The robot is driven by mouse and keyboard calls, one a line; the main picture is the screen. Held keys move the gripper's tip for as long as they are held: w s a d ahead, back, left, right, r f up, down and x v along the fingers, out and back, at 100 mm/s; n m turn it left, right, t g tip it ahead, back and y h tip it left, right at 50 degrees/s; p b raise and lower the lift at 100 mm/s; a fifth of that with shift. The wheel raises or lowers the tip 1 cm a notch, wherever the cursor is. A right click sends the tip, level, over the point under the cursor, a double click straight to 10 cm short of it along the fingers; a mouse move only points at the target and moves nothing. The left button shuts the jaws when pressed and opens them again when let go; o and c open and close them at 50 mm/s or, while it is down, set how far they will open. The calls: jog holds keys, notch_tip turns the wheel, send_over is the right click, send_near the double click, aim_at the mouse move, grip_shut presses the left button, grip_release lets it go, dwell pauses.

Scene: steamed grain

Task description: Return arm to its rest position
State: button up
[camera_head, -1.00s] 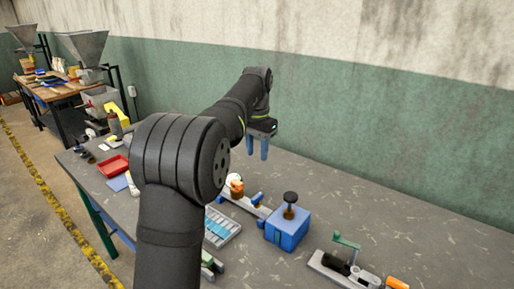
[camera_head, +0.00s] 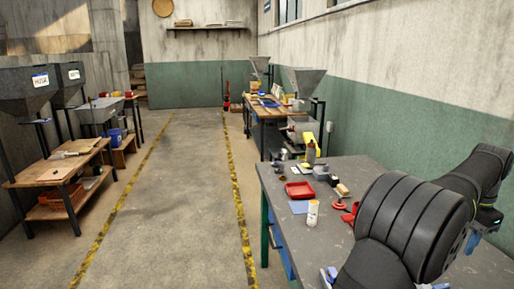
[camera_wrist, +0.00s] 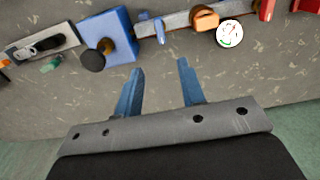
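My gripper (camera_wrist: 159,92) shows in the wrist view with its two blue fingers spread apart and nothing between them. It hangs above the grey table (camera_wrist: 225,85). In the head view my arm fills the lower right, and only a bit of blue finger shows at the right edge. In the wrist view a blue block with a dark knob (camera_wrist: 112,30) lies beyond the fingers to the left. A rail with an orange piece (camera_wrist: 205,20) lies beyond them, with a round white-topped item (camera_wrist: 229,33) beside it.
On the table's left part in the head view are a red tray (camera_head: 299,190), a blue sheet (camera_head: 299,207), a white container (camera_head: 312,213) and a yellow-marked bottle (camera_head: 311,153). A grey-black device (camera_wrist: 45,43) lies left in the wrist view. An open aisle (camera_head: 185,200) runs beside the table.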

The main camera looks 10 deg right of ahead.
aim_at(442, 286)
notch_tip(442, 286, down, 15)
jog(key=shift+f, duration=0.2)
jog(key=shift+r, duration=0.1)
dwell(0.4)
